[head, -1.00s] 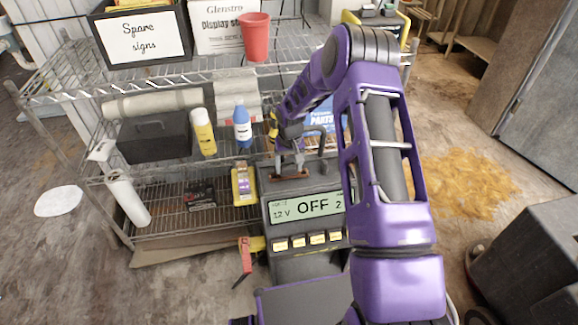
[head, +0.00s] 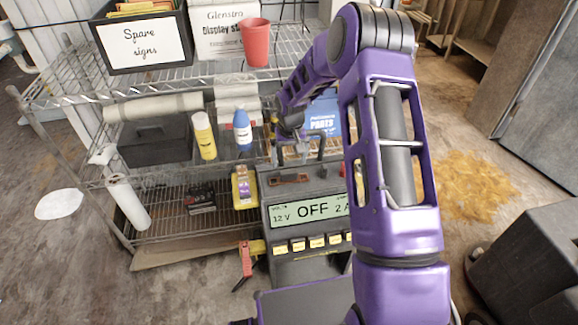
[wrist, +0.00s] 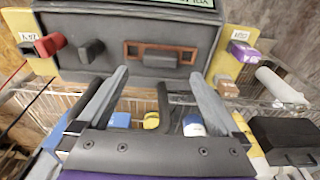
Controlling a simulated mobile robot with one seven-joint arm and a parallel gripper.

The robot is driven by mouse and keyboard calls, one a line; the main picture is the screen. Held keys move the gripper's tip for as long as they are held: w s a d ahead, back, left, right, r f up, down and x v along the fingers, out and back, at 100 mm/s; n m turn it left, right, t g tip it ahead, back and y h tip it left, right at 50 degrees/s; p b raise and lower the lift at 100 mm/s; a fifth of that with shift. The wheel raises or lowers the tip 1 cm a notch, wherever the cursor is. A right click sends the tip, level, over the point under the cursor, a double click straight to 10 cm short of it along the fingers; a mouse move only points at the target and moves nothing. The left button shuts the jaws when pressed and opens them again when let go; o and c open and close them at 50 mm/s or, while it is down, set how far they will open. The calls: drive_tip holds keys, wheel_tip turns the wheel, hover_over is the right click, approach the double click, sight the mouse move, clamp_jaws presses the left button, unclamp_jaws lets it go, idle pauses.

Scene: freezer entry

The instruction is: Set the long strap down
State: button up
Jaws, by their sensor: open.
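The long strap (head: 289,179), a flat reddish-brown bar, lies on the top face of the grey charger box (head: 306,245), behind its display reading OFF. In the wrist view the strap (wrist: 135,50) lies flat against the box, with a dark block-like part at its middle. My gripper (head: 291,156) is open and empty, just above and behind the strap, apart from it. In the wrist view both fingers of the gripper (wrist: 158,73) point toward the strap with a clear gap between them.
A wire shelf (head: 170,215) stands behind and left, with a yellow bottle (head: 204,136), a blue bottle (head: 242,130) and a red cup (head: 255,42). A red-and-black clamp (head: 246,260) hangs at the box's left side.

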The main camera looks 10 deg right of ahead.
wheel_tip(320, 180, up, 6)
drive_tip(key=shift+s+p, duration=0.3)
drive_tip(key=shift+s, duration=0.1)
drive_tip(key=shift+r, duration=0.1)
